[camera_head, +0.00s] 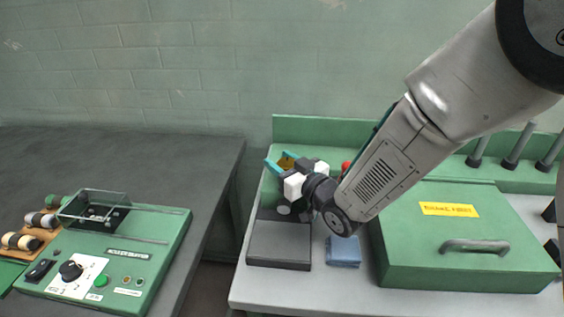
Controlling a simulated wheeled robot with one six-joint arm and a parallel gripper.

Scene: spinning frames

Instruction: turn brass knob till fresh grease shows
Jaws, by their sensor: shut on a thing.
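The brass knob (286,163) shows as a small yellow-brown patch near the back of the light bench, partly hidden by my gripper. My gripper (282,162) has teal fingers and white and dark blocks behind them. It reaches in from the right and its fingers are shut on the brass knob. A dark grey fixture with a flat front plate (279,244) stands below my gripper. My wrist and arm hide part of it. I cannot make out any grease from here.
A green lidded box (465,262) with a handle and yellow label stands right. A folded blue cloth (343,251) lies beside the fixture. A small red thing (346,167) shows behind my wrist. A green control panel (110,255) sits on the dark bench (185,170), across a gap.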

